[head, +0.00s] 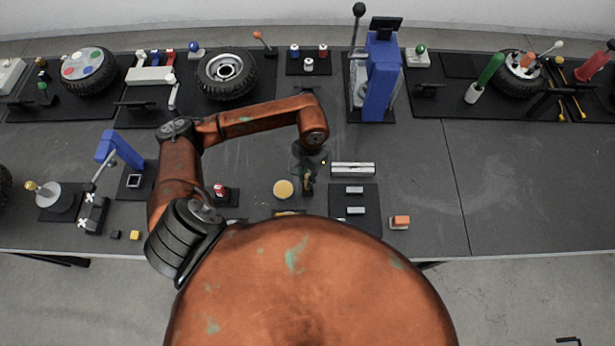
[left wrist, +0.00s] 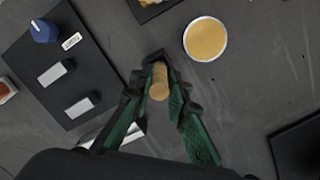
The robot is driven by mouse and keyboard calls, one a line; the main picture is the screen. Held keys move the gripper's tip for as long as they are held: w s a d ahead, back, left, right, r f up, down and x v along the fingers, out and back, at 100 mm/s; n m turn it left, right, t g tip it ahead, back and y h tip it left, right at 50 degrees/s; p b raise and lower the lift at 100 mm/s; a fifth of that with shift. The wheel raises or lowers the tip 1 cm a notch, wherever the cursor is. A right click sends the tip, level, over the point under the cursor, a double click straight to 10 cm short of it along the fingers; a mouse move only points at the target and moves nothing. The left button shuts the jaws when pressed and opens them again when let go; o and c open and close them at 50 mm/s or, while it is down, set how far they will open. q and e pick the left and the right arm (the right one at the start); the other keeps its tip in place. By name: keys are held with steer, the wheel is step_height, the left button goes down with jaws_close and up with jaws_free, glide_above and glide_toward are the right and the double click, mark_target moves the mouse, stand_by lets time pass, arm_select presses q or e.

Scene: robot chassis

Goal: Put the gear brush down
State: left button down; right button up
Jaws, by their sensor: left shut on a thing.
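My left gripper (head: 306,172) hangs over the middle of the table's front part, at the end of my orange arm. In the left wrist view its green and black fingers (left wrist: 158,72) are closed around the gear brush (left wrist: 159,86). Only a tan, rounded handle end of the brush shows between the fingertips; the rest is hidden. In the head view the brush (head: 308,187) is a small brownish shape below the gripper. I cannot tell whether it touches the table. My right gripper is not in view.
A round dish with yellow contents (head: 283,189) stands close beside the gripper; it also shows in the left wrist view (left wrist: 206,39). A silver rail-like block (head: 353,169) and a black mat (head: 344,225) with metal blocks lie to the right. The table (head: 430,185) is clear farther right.

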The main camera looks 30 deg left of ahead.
arm_select(q)
steer(key=shift+f, duration=0.15)
steer(key=c, duration=1.9)
jaws_free()
steer(key=shift+o, duration=0.3)
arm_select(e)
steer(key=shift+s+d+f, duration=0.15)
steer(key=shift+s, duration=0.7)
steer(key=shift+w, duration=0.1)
arm_select(q)
steer(key=shift+r+p, duration=0.35)
steer(key=shift+r, duration=0.05)
step_height(320, 180, up, 12)
steer(key=w+b, duration=0.1)
steer(key=shift+f, duration=0.15)
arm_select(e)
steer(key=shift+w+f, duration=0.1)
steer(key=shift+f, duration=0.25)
arm_select(q)
steer(key=shift+w, duration=0.1)
